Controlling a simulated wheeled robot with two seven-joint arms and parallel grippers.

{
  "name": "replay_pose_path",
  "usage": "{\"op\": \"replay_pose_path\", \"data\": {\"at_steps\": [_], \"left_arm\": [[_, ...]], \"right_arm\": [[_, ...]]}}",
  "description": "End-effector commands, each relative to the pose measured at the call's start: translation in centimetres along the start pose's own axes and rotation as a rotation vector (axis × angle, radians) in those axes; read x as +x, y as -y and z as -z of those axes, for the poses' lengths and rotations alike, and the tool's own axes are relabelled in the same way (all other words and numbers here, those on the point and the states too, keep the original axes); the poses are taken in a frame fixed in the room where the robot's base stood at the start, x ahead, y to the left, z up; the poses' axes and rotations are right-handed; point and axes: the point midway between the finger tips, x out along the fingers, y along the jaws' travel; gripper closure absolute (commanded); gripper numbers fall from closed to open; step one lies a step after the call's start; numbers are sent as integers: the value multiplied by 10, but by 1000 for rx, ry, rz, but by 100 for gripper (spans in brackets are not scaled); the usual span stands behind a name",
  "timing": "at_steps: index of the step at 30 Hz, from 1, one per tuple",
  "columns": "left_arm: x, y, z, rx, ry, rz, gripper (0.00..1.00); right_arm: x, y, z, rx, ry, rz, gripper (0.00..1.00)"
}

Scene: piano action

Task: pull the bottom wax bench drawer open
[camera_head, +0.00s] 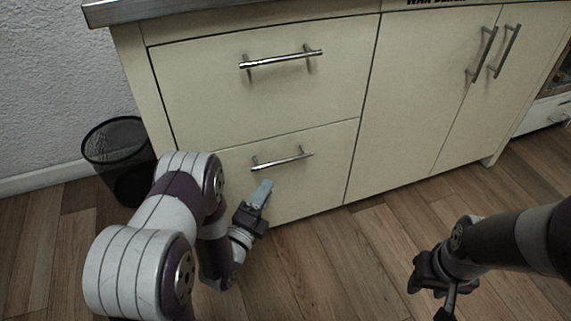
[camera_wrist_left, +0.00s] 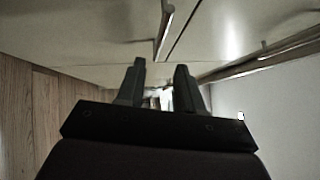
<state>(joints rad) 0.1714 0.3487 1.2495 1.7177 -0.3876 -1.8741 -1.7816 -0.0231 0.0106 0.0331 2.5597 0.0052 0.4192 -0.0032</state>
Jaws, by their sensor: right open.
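The bottom wax bench drawer (camera_head: 325,165) is shut, its cream front flush with the cabinet. Its metal bar handle (camera_head: 282,160) runs across the upper part of the front. My left gripper (camera_head: 264,186) is just below this handle, close to the drawer front. In the left wrist view its two fingers (camera_wrist_left: 160,68) are apart with nothing between them. A metal bar (camera_wrist_left: 166,28), apparently the handle, shows just beyond the fingertips. My right gripper (camera_head: 432,292) is open and empty over the floor at the lower right, away from the bench.
The top drawer (camera_head: 200,90) above is shut, with its own bar handle (camera_head: 281,59). Cupboard doors (camera_head: 420,90) with upright handles are shut on the right. A black mesh bin (camera_head: 118,150) stands left of the bench. The wood floor (camera_head: 330,255) in front is clear.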

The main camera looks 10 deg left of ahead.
Motion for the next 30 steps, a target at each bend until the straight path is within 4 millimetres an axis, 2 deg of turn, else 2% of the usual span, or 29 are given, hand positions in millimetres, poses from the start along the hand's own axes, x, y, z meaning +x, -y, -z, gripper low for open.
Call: {"op": "replay_pose_path", "data": {"at_steps": [1, 6, 12, 16, 23, 24, 26, 27, 30], "left_arm": [[12, -5, 2, 1, -3, 6, 64], [57, -6, 2, -1, -1, 5, 64], [94, -4, 1, -2, -1, 2, 64], [105, -2, 0, -4, 0, -2, 64], [107, -1, 0, -4, 1, -2, 64], [107, -1, 0, -4, 1, -2, 67], [107, -1, 0, -4, 1, -2, 86], [107, -1, 0, -4, 1, -2, 100], [107, -1, 0, -4, 1, -2, 100]], "right_arm": [[11, 0, -1, 0, 0, 0, 57], [32, 0, -4, 0, 1, 0, 57], [47, 0, -6, 0, 1, 0, 57], [50, 0, -6, 0, 1, 0, 57], [48, 0, -6, 0, 1, 0, 57], [48, 0, -6, 0, 1, 0, 57], [48, 0, -6, 0, 1, 0, 57], [48, 0, -6, 0, 1, 0, 57], [48, 0, -6, 0, 1, 0, 57]]}}
